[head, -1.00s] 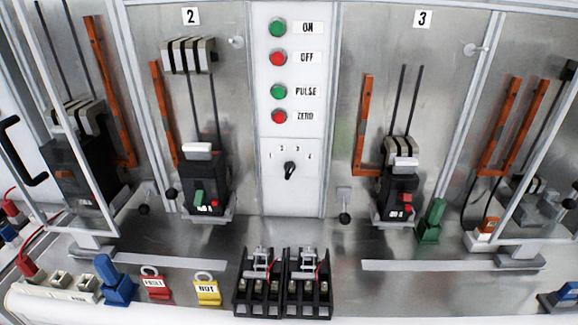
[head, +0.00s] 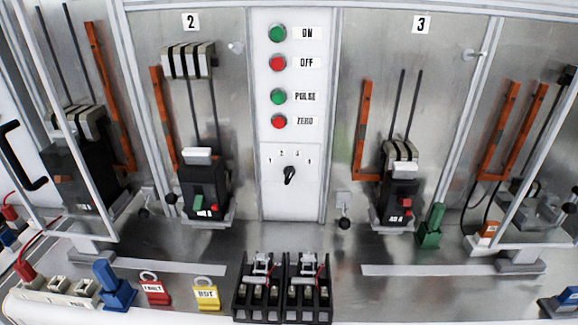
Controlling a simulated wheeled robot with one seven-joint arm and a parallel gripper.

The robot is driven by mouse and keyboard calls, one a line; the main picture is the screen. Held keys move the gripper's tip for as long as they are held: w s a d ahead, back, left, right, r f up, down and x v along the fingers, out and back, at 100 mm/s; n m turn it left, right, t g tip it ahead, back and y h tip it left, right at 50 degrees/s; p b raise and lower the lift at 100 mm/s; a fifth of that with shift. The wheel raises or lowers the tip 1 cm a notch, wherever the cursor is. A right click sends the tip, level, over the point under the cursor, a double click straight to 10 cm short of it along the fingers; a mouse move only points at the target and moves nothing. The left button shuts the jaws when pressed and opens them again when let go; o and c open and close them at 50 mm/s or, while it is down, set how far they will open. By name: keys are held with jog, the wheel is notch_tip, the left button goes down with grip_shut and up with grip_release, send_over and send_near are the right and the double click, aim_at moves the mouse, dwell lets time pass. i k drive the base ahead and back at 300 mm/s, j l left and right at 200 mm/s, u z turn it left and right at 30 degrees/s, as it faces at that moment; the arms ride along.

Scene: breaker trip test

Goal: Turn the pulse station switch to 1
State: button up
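The pulse station switch (head: 289,176) is a small black rotary knob on a white plate low on the central white panel. Positions marked 1 to 4 run in an arc above it, with 1 at the left. The knob stands nearly upright with a slight tilt; which number it points to is too small to tell. Above it are a green ON button (head: 277,34), a red OFF button (head: 278,63), a green PULSE button (head: 278,97) and a red ZERO button (head: 279,122). My gripper is not in view.
Black breakers stand in bay 2 (head: 205,190) and bay 3 (head: 397,194), either side of the panel. Two black fuse blocks (head: 258,297) (head: 307,297) sit below it. Red (head: 155,290) and yellow (head: 207,294) tags lie front left. The space before the switch is clear.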

aim_at(289, 172)
jog(key=k+j+u, duration=0.1)
jog(key=j+u, duration=0.25)
jog(key=j, duration=0.3)
jog(key=j+u, duration=0.35)
jog(key=j, duration=0.3)
jog(key=j+u, duration=0.35)
jog(key=j, duration=0.35)
